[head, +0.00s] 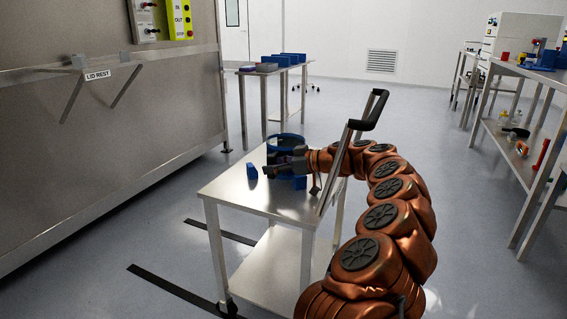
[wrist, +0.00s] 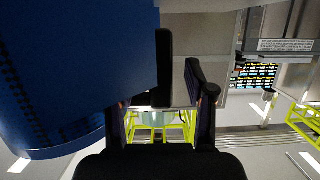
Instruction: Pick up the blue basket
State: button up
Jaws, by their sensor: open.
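The blue basket (head: 284,138) stands on the metal cart, a round shape with a blue rim and a dark body. My gripper (head: 279,166) is at its near side and hides part of it. In the wrist view, a large curved blue surface, apparently the basket (wrist: 70,75), fills the left side. There my gripper (wrist: 180,80) is open, its two dark fingers apart. The left finger overlaps the blue surface in the picture; I cannot tell whether they touch. I see nothing held between the fingers.
The cart (head: 222,188) has an upright handle (head: 371,110) beside my arm. A small blue block (head: 251,171) lies left of the basket. The steel vessel (head: 100,150) stands left, a table with blue bins (head: 281,60) behind, shelves (head: 540,150) right. Floor between is clear.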

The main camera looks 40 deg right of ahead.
grip_shut()
dwell(0.4)
jog(key=shift+r, duration=0.1)
